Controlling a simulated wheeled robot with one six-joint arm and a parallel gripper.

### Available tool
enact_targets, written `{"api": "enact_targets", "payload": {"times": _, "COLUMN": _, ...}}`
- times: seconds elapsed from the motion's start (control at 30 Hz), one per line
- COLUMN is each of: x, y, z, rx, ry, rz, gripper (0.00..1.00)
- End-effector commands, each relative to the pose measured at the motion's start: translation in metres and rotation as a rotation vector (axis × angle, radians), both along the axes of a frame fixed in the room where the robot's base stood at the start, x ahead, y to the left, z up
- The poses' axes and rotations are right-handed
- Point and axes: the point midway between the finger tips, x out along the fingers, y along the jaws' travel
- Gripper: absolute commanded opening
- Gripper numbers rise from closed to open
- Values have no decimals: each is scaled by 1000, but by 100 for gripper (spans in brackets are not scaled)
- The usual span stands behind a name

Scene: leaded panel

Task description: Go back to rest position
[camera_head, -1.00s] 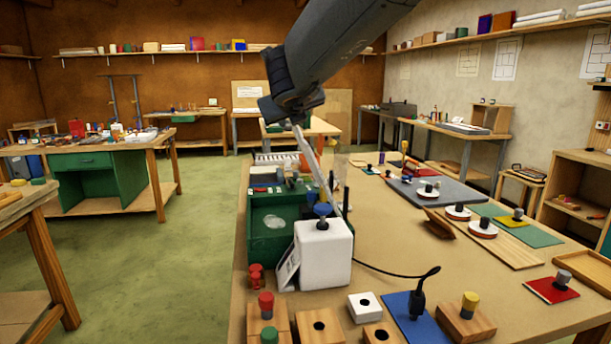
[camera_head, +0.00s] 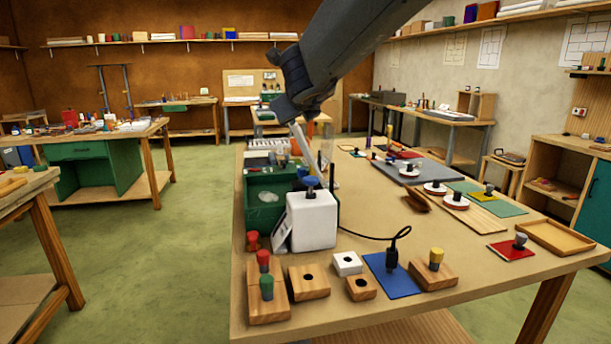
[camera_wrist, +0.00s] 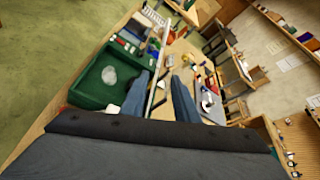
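My arm reaches in from the top of the head view, over the near workbench (camera_head: 420,262). I see nothing held there. The green tray (camera_wrist: 88,98), with a clear round piece in it, lies left of the fingers. In the head view the fingertips are hard to make out.
Wooden blocks with coloured pegs (camera_head: 267,290), a blue mat (camera_head: 397,276) with a black corded tool, and a wooden tray (camera_head: 555,237) lie on the bench. A dark grey board (camera_head: 400,173) lies farther back. Open green floor (camera_head: 150,260) separates this bench from the left benches.

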Motion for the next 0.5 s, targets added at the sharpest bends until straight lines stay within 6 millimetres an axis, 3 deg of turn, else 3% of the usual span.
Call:
{"api": "enact_targets", "payload": {"times": 0.1, "x": -8, "y": 8, "z": -14, "rx": -103, "ry": 6, "rz": 85, "gripper": 28}}
{"api": "enact_targets", "payload": {"times": 0.27, "x": -15, "y": -4, "z": -42, "rx": -297, "ry": 23, "rz": 207, "gripper": 28}}
{"api": "enact_targets", "payload": {"times": 0.37, "x": -24, "y": -16, "z": -66, "rx": -443, "ry": 42, "rz": 306, "gripper": 28}}
{"api": "enact_targets", "payload": {"times": 0.5, "x": -47, "y": -40, "z": -115, "rx": -697, "ry": 91, "rz": 502, "gripper": 28}}
